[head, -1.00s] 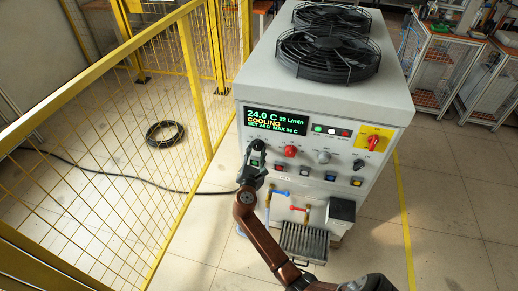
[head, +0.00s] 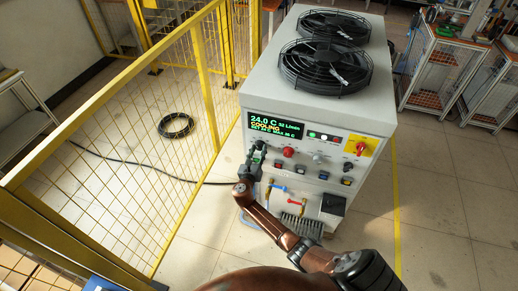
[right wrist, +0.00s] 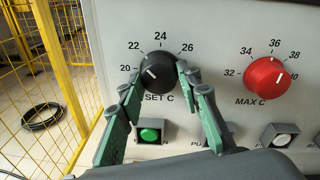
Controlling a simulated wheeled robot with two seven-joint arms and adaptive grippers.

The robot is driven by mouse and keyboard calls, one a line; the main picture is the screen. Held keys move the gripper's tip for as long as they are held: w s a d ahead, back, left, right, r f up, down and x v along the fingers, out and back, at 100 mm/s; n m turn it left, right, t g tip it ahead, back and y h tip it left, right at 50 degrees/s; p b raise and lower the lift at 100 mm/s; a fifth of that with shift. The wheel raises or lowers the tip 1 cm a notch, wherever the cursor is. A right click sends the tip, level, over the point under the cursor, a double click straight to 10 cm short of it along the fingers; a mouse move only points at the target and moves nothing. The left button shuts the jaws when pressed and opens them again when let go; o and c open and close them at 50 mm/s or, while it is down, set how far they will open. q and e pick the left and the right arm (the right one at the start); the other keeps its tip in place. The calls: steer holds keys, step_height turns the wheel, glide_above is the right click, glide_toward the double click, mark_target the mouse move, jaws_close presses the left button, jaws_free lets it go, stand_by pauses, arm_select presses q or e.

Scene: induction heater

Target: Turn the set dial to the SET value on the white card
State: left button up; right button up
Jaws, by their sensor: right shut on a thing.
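The black set dial, labelled SET C (right wrist: 158,71), is on the front panel of the white-grey machine (head: 232,105). Its white pointer line leans up-left, toward the 20 to 22 side of the scale, exact value unclear. My right gripper (right wrist: 160,77) is shut on the dial, its green-padded fingers on either side. In the head view my right gripper (head: 257,152) mostly hides the dial. The display (head: 276,126) reads 24.0 C, 32 L/min and COOLING; its small SET line is blurred. I see no readable white card. My left gripper is out of view.
The red MAX C dial (right wrist: 267,77) sits right of the set dial. A green button (right wrist: 150,134) lies below it. A red-on-yellow switch (head: 361,147) is at the panel's right. Yellow mesh fencing (head: 120,130) stands left; open floor lies right.

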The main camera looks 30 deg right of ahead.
stand_by(0.4)
steer(key=o, duration=1.2)
steer(key=shift+c, duration=0.2)
steer(key=v, duration=1.2)
